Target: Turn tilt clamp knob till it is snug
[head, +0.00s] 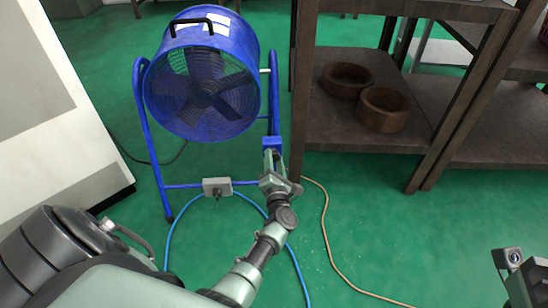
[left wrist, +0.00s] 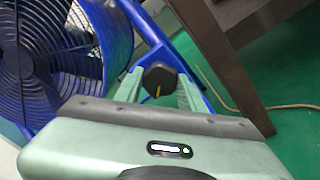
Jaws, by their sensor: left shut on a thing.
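A blue drum fan (head: 203,88) stands on a blue tubular stand (head: 151,150). My left gripper (head: 272,163) reaches the right side of the stand. Its two green fingers (left wrist: 158,88) are on either side of the knob and shut on it. In the head view the gripper hides the knob. At the lower right only part of my right arm shows, with its gripper out of sight.
A brown shelf (head: 385,155) with two wooden bowls (head: 384,109) stands close to the right of the fan. A grey box (head: 217,187) is on the stand's lower bar. A blue cable (head: 170,235) and a tan cable (head: 325,235) lie on the green floor.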

